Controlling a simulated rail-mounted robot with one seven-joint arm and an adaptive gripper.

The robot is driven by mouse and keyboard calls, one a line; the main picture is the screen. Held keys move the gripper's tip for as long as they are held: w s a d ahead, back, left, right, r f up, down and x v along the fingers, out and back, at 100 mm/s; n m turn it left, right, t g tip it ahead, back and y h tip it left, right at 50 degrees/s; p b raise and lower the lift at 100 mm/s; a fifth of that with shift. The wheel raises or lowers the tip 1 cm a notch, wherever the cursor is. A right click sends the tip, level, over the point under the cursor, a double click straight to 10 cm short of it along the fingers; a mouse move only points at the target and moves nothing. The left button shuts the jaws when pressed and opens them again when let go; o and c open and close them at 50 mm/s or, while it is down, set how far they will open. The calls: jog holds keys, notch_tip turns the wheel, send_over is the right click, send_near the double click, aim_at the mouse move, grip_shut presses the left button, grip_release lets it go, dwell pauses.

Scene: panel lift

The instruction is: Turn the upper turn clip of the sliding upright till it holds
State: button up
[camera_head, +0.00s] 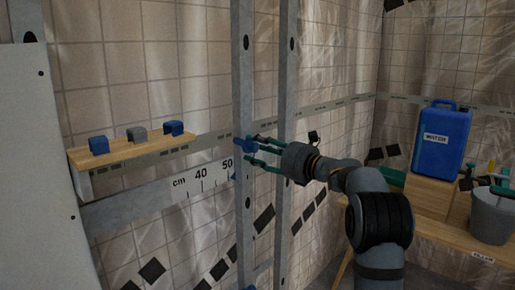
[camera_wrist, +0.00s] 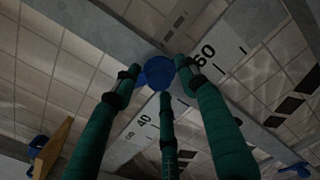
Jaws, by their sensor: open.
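The sliding upright (camera_head: 243,95) is a grey metal post in front of the tiled wall, crossing the scale rail just past the 50 mark. Its upper turn clip (camera_head: 241,146) is blue and sits on the post at rail height. My gripper (camera_head: 256,151) reaches in from the right, its green fingers open beside the clip. In the wrist view the clip (camera_wrist: 158,72) shows as a round blue knob between the fingertips, which stand around it. I cannot tell whether any finger touches it or how far the clip is turned.
A second metal post (camera_head: 288,80) stands just right, close to my gripper. A wooden shelf (camera_head: 130,153) with blue and grey blocks is at left, beside a pale panel (camera_head: 35,170). A blue water canister (camera_head: 440,145) and grey bucket (camera_head: 491,216) stand on the right bench.

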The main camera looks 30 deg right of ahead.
jog(key=shift+c, duration=1.3)
jog(key=c, duration=0.7)
jog(key=shift+f, duration=0.1)
grip_shut()
